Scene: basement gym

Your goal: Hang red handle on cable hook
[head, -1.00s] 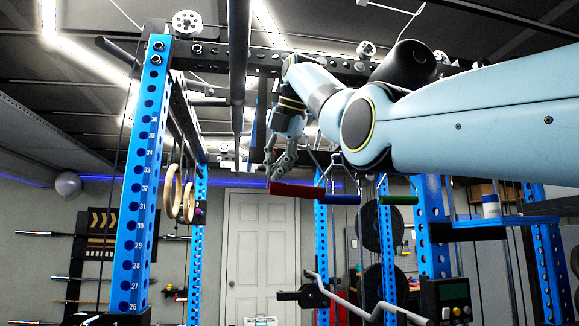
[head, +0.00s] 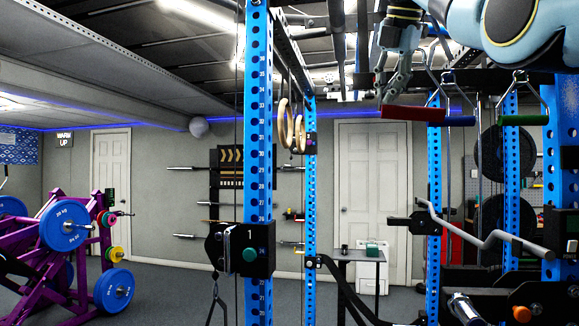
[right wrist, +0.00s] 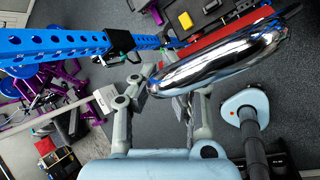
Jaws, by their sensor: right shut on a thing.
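The red handle (head: 412,113) is a long red bar at the upper right in the head view. My right gripper (head: 388,88) is shut on it, coming down from above; the exact grip point is hard to see. In the right wrist view, a shiny chrome piece (right wrist: 215,65) crosses close in front of my right gripper's fingers (right wrist: 165,95), and the red bar (right wrist: 225,38) shows behind it. A small hook (head: 220,280) hangs on a cable below the black pulley block at lower left in the head view. My left gripper is out of view.
A blue handle (head: 460,121) and a green handle (head: 522,120) hang right beside the red one. A blue rack upright (head: 257,130) and wooden rings (head: 285,123) stand between the red handle and the hook. A bent chrome bar (head: 480,237) is below.

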